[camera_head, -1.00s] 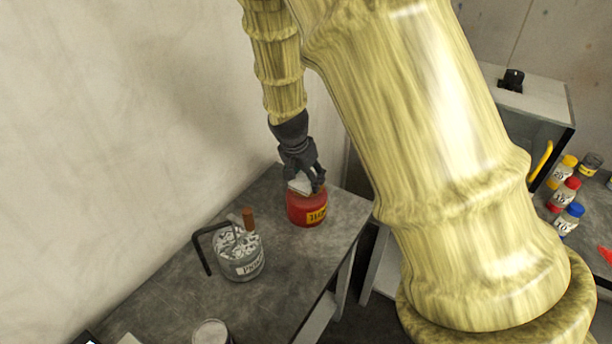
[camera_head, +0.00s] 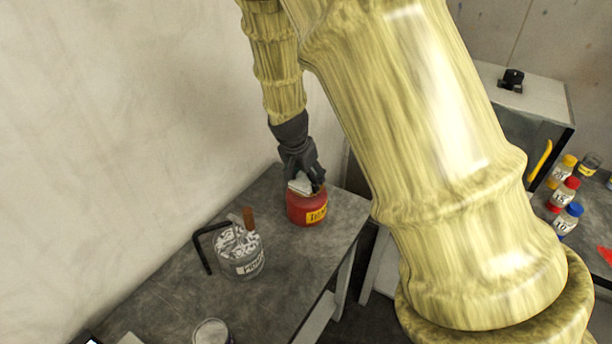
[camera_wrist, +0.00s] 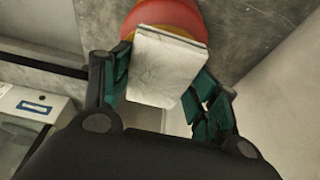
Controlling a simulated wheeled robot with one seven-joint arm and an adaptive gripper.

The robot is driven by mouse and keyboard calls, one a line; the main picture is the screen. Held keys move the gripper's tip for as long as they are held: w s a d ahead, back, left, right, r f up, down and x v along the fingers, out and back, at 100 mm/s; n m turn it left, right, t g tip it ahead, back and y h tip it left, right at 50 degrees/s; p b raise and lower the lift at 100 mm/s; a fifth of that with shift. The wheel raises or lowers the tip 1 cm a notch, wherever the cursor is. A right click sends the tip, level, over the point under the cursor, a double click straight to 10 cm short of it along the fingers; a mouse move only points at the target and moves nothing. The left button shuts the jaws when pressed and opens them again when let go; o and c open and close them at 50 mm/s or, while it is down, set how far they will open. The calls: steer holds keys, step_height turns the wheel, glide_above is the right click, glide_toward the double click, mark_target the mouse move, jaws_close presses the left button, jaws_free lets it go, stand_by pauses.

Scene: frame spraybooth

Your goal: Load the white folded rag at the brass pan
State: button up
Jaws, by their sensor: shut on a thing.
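My gripper (camera_head: 305,182) is shut on the white folded rag (camera_head: 300,185). The rag also shows in the wrist view (camera_wrist: 165,65), between the teal-padded fingers. It is at the top of a red container with a yellow label (camera_head: 308,208), which stands on the grey bench (camera_head: 170,290). In the wrist view the rag covers part of the red container (camera_wrist: 170,14) and its yellowish rim. I cannot tell whether the rag touches the container. A brass top is seen only as this rim, partly hidden by rag and fingers.
A clear labelled jar (camera_head: 238,252) with white pieces stands left of the red container, beside a black bent tool (camera_head: 203,250). Another can (camera_head: 212,333) is at the bench's front. Several coloured-cap bottles (camera_head: 566,190) stand at the right. The wall is close behind the bench.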

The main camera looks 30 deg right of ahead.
mark_target(306, 178)
steer(key=shift+s+f, duration=0.1)
steer(key=shift+s, duration=0.05)
steer(key=shift+r+p, duration=2.65)
steer(key=shift+r, duration=0.9)
